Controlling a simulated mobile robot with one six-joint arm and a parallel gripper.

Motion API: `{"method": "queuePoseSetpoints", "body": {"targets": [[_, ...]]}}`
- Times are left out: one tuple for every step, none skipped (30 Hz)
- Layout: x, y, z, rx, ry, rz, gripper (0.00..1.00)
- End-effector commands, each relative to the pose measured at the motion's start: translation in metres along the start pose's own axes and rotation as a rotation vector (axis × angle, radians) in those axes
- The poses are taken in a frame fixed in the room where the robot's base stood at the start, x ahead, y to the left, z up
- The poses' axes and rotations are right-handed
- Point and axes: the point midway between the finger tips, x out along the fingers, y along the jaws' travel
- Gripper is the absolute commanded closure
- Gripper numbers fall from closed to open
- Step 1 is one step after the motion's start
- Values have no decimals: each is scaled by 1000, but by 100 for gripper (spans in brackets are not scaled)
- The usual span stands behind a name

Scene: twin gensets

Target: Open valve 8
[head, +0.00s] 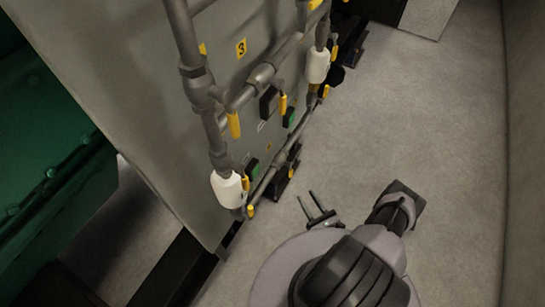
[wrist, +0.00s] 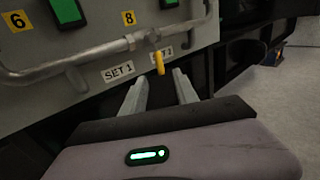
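In the wrist view, the yellow lever of a valve (wrist: 160,62) hangs down from a grey pipe, just below and right of the yellow label 8 (wrist: 129,15). My gripper (wrist: 160,76) is open and empty, with its two fingers apart. In the picture, the lever shows between and just beyond the fingertips; I see no contact. In the head view, my gripper (head: 309,203) is open over the floor, to the right of the lower piping. Several yellow levers show there, and I cannot tell which is valve 8.
A grey panel (head: 150,75) carries pipes, white fittings (head: 227,189) and a label 3 (head: 241,47). In the wrist view, label 6 (wrist: 16,20), a green part (wrist: 66,10) and a SET 1 plate (wrist: 118,72) are near the lever. The floor (head: 440,130) to the right is clear.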

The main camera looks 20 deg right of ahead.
Motion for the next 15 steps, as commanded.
{"method": "queuePoseSetpoints", "body": {"targets": [[11,3,2,-2,-1,11,64],[19,4,2,-3,-2,15,64],[32,4,1,-4,-2,16,64],[41,4,0,-4,-2,17,64],[50,5,1,-3,-3,17,64],[63,4,-2,-4,-3,16,64],[72,4,-2,-4,-4,15,64],[80,5,-2,-3,-4,15,64],[91,4,-2,-4,-4,14,64],[99,4,-3,-3,-4,14,64],[106,5,-2,-3,-4,15,64],[116,4,-2,-3,-4,14,64],[122,4,-2,-3,-4,13,64],[129,4,-2,-3,-4,13,64],[136,5,-1,-2,-4,13,64]]}}
